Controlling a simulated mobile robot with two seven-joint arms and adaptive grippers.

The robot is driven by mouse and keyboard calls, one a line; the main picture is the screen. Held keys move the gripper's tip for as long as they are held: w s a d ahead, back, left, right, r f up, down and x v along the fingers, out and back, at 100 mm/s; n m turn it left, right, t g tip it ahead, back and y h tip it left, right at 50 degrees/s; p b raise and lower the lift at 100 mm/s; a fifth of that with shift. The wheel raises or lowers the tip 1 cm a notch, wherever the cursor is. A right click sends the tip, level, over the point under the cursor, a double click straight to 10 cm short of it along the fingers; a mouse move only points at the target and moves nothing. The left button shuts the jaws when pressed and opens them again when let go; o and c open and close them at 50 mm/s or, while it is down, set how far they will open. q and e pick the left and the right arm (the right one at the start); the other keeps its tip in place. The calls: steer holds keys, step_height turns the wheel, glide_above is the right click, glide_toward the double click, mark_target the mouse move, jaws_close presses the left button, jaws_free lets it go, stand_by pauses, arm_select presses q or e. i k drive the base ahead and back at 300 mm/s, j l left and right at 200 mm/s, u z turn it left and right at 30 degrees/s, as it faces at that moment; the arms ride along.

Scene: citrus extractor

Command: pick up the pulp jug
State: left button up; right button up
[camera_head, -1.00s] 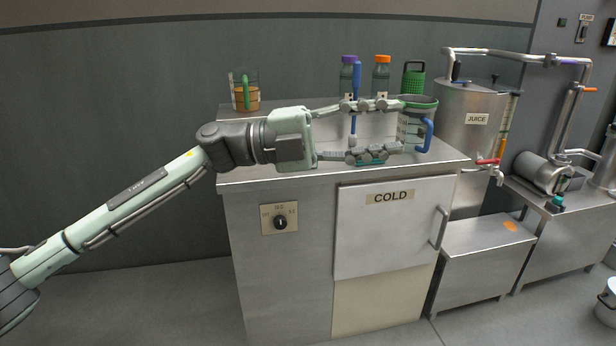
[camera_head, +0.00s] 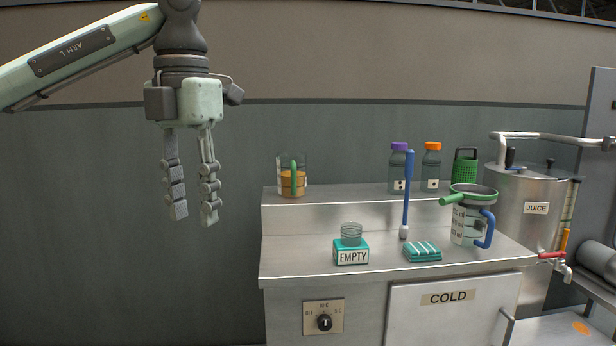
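No label marks a pulp jug. A clear jug with a green handle (camera_head: 297,180), holding orange-brown content, stands upright on the raised back ledge at its left end. A second clear jug with a blue handle (camera_head: 467,227) stands upright on the counter at right, with a green-handled strainer (camera_head: 473,193) on top. My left gripper (camera_head: 194,217) hangs fingers down in front of the wall, left of the counter and of both jugs. Its fingers are apart with nothing between them. My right gripper is not in view.
On the counter (camera_head: 290,262) are a small jar on an EMPTY block (camera_head: 351,252), a folded striped cloth (camera_head: 422,252) and an upright blue-handled brush (camera_head: 407,195). Two capped bottles (camera_head: 397,172) and a green grater-like item (camera_head: 465,167) stand behind. A JUICE tank (camera_head: 530,190) is at right.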

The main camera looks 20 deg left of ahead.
mark_target(292, 177)
steer(key=i+j+z, duration=0.4)
steer(key=j, duration=0.3)
steer(key=j+z, duration=0.4)
steer(key=j, duration=0.3)
steer(key=i+j+z, duration=0.15)
steer(key=j+z, duration=0.3)
steer(key=j, duration=0.35)
steer(key=k+j+z, duration=0.1)
steer(key=j+z, duration=0.3)
steer(key=j, duration=0.35)
steer(key=k+j+z, duration=0.15)
steer(key=j+z, duration=0.25)
steer(key=j, duration=0.4)
